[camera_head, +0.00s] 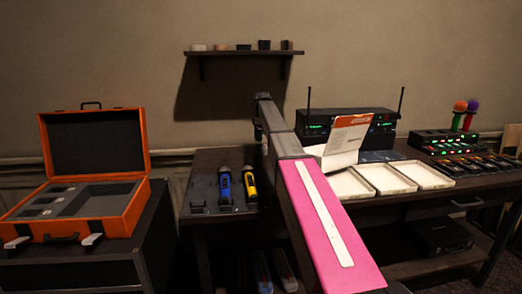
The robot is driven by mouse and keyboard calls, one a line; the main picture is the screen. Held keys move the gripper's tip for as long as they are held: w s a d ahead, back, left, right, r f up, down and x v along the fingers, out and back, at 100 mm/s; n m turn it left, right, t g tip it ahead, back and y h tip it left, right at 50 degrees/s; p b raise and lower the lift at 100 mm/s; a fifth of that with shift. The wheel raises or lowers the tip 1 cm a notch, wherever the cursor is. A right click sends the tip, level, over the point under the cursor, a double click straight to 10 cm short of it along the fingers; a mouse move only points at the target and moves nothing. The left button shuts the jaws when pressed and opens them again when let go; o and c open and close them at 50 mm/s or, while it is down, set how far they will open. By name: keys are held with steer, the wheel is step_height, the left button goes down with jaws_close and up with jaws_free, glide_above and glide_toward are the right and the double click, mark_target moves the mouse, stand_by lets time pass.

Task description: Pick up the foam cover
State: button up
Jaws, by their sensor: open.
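Two round, foam-like covers, one orange (460,106) and one purple (473,105), sit on upright sticks at the far right of the desk. I cannot tell which one is the foam cover of the task, or whether another is hidden. My arm reaches up through the middle of the view, with a pink link nearest me. Its far end is well left of the two covers. My gripper's fingers do not show; they are hidden by or beyond the arm.
A white box with an orange flap (345,138) and shallow white trays (385,190) stand right of my arm. A blue microphone (225,188) and a yellow one (250,187) lie left of it. An open orange case (127,214) is at left. A shelf (235,53) hangs above.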

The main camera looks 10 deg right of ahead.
mark_target(261, 144)
steer(key=f, duration=0.7)
steer(key=shift+a+f, duration=0.25)
steer(key=shift+f, duration=0.1)
steer(key=c, duration=1)
